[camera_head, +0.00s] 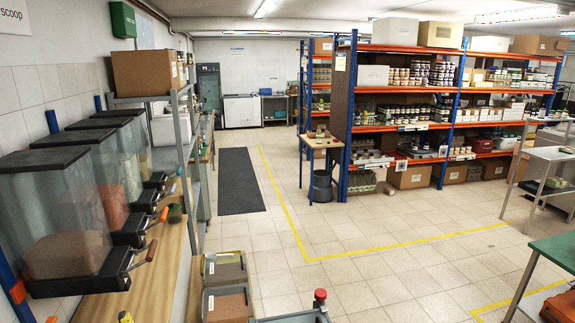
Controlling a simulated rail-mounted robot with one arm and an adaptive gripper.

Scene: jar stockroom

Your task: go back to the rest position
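No gripper and no arm show clearly in the head view, so I cannot see whether my gripper is open or shut or where it is. The task names no object. The view looks down a stockroom aisle with a pale tiled floor (345,270).
Bins (225,270) sit at the bottom centre near a red knob (320,296). Blue-and-orange shelving (440,95) holds jars. A green-topped table (555,250) stands at right. The middle floor is free.

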